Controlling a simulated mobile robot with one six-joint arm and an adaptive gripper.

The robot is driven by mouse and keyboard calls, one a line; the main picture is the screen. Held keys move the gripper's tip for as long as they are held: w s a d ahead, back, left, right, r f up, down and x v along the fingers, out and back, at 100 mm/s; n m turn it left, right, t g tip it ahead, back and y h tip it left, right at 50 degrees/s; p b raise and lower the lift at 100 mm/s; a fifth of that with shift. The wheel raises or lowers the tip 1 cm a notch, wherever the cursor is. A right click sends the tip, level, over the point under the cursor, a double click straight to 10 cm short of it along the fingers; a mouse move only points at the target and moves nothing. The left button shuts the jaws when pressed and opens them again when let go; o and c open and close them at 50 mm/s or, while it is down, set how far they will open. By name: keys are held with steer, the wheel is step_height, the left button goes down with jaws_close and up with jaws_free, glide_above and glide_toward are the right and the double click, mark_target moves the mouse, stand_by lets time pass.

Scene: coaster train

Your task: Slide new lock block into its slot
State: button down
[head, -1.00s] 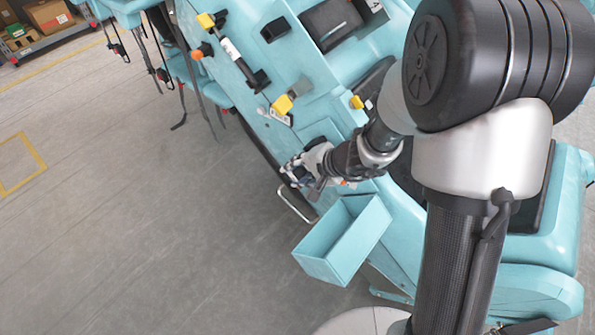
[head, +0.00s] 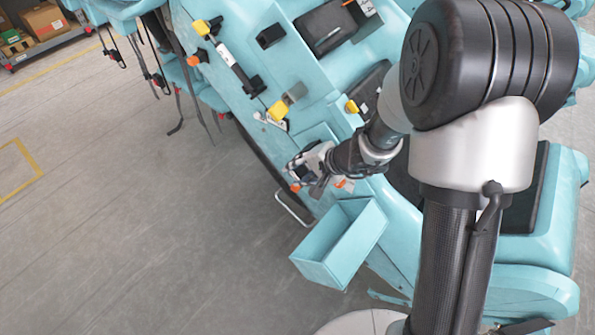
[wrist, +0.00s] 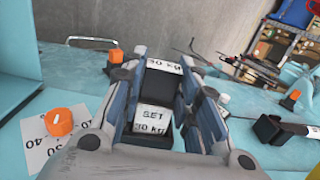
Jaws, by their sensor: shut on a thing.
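My gripper (head: 308,172) is low over the side of the teal car in the head view, close above the teal bin. In the wrist view its two blue-grey fingers (wrist: 165,105) are shut on a black block (wrist: 159,84). White labels on or right by this block read "SET 30 KG" and "30 KG". I cannot tell whether both labels belong to the held block. The slot is not clearly visible; the fingers and block hide what lies beneath them. An orange knob (wrist: 60,122) stands on a white number plate (wrist: 48,145) left of the fingers.
An empty teal bin (head: 318,270) hangs just below my gripper. Yellow-topped parts (head: 278,109) and a wrench (head: 268,122) lie further up the car. In the wrist view, a second orange knob (wrist: 290,100) and a black part (wrist: 270,130) stand to the right.

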steer(key=shift+w+d+p, duration=0.35)
steer(key=shift+w+d, duration=0.6)
steer(key=shift+w, duration=0.25)
stand_by(0.3)
steer(key=c, duration=1.4)
jaws_free()
steer(key=shift+o, duration=1.2)
steer(key=shift+d, duration=0.1)
steer(key=v, duration=1.2)
steer(key=shift+a, duration=0.2)
